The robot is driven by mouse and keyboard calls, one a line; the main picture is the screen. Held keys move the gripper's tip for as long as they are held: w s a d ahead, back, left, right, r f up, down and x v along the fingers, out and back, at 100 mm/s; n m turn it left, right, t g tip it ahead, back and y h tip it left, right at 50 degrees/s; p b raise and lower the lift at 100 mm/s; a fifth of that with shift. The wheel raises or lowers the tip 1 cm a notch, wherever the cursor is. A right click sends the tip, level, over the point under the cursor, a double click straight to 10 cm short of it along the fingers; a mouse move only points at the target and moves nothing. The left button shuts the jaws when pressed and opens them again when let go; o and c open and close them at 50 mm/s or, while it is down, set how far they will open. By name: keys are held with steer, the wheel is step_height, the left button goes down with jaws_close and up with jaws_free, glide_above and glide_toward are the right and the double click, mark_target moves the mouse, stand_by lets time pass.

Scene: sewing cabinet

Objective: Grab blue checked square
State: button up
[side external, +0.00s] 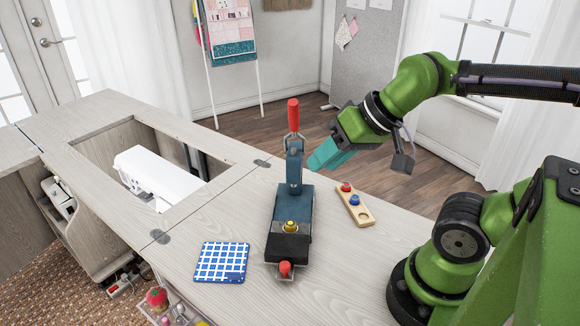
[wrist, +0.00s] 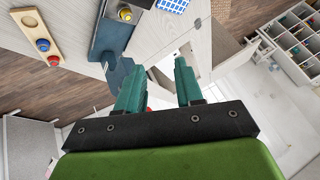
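The blue checked square (side external: 221,262) lies flat on the wooden cabinet top, left of the dark press, in the side external view. It also shows in part at the top edge of the wrist view (wrist: 173,4). My gripper (side external: 318,160) is in the air above and to the right of the press, well apart from the square. In the wrist view its two teal fingers (wrist: 160,82) are spread with a gap between them, and nothing is held.
A dark blue hand press (side external: 291,215) with a red-handled lever (side external: 293,118) stands between my gripper and the square. A wooden strip with red and blue knobs (side external: 354,205) lies to its right. A white sewing machine (side external: 160,175) sits in the cabinet opening.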

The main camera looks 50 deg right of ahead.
steer(key=w+a+f+n+g+h, duration=0.1)
steer(key=w+a+f+n+g, duration=0.4)
steer(key=a, duration=0.3)
steer(key=w+a+f+n+g+h, duration=0.1)
steer(key=w+a+f+n+g, duration=0.15)
steer(key=w+a+n, duration=0.35)
glide_above(230, 273)
step_height(230, 273, down, 10)
steer(key=shift+w+d+r, duration=0.15)
steer(key=shift+r, duration=0.1)
steer(key=shift+f, duration=3.25)
jaws_close()
